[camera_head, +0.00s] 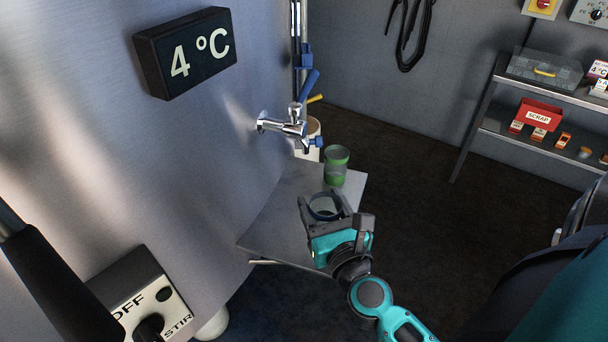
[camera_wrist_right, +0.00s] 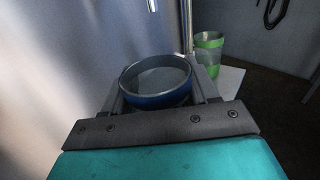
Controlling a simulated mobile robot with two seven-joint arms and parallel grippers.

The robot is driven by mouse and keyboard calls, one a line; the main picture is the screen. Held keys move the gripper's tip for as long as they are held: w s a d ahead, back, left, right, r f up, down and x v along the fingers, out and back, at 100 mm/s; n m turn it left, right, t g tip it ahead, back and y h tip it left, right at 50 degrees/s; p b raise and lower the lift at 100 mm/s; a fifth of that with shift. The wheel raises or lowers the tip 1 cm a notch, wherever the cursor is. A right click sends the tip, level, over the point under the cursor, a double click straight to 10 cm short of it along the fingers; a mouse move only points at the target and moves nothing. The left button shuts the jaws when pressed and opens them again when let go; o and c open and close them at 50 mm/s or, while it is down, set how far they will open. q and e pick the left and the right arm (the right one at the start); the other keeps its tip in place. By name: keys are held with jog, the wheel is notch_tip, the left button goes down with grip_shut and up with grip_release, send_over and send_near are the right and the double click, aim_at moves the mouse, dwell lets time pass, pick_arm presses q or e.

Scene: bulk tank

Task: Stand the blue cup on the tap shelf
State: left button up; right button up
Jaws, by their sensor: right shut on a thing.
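The blue cup (camera_head: 324,207) is upright between the fingers of my right gripper (camera_head: 325,206), which is shut on it. In the right wrist view the blue cup (camera_wrist_right: 156,84) shows its open rim and looks empty, with a finger on each side. The tap shelf (camera_head: 285,205) is a grey plate against the tank wall, below the chrome tap (camera_head: 285,126). The cup is over or on the shelf's right part; its base is hidden by the gripper, so I cannot tell if it touches. My left gripper is not in view.
A green cup (camera_head: 336,166) stands on the shelf's far end, just beyond the blue cup. The left part of the shelf is bare. A switch box (camera_head: 143,300) is on the tank at lower left. A rack (camera_head: 540,95) with boxes stands at the right.

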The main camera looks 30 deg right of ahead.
jog(key=p+x, duration=0.2)
jog(key=x, duration=0.8)
jog(key=shift+w+f, duration=0.1)
jog(key=shift+w, duration=0.2)
jog(key=f+b, duration=0.2)
jog(key=f, duration=0.1)
jog(key=shift+w+d, duration=0.2)
jog(key=shift+w, duration=0.2)
jog(key=shift+f+b, duration=0.25)
jog(key=shift+b, duration=0.1)
jog(key=shift+f, duration=0.2)
jog(key=o, duration=1.1)
jog(key=shift+r, duration=0.2)
